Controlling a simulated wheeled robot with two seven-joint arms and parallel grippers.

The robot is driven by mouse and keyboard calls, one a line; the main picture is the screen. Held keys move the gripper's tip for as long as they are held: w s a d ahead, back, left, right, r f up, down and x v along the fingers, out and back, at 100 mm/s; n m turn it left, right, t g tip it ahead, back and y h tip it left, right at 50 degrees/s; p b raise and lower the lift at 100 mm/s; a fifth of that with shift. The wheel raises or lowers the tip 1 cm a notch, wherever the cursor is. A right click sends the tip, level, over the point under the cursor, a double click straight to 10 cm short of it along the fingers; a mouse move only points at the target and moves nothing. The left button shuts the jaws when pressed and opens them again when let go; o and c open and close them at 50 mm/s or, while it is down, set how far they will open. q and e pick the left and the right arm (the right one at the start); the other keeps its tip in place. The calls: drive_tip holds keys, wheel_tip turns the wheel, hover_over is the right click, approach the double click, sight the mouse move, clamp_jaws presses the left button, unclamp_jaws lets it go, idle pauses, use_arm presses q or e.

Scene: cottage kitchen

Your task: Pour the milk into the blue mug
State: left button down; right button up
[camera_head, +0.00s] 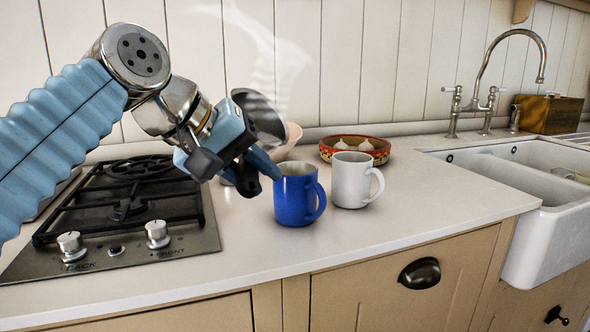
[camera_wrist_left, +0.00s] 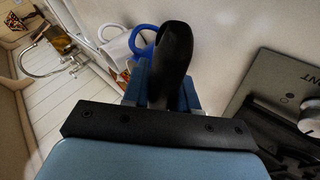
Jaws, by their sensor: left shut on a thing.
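My left gripper (camera_head: 262,166) is just left of and above the mug. It is shut on a black handle (camera_wrist_left: 176,58). A shiny metal pan (camera_head: 262,118) shows behind the gripper, tilted, and the handle appears to belong to it. No milk is visible, and the inside of the mug is mostly hidden from this angle. My right gripper is not in view.
A white mug (camera_head: 350,186) stands close to the right of the blue mug. A red patterned bowl with garlic (camera_head: 334,155) and a pale pinkish bowl (camera_head: 289,139) are behind. A gas stove (camera_head: 185,231) is at left, a white sink (camera_head: 540,240) at right. The front counter is clear.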

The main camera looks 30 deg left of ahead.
use_arm(q)
drive_tip(key=shift+f, duration=0.15)
drive_tip(key=shift+a+f+m+y, duration=0.1)
drive_tip(key=shift+f+m+y, duration=0.2)
drive_tip(key=shift+y, duration=0.4)
drive_tip(key=shift+a+f+m+y+b, duration=0.15)
drive_tip(key=shift+m+y+b, duration=0.25)
drive_tip(key=shift+y, duration=0.7)
idle(1.1)
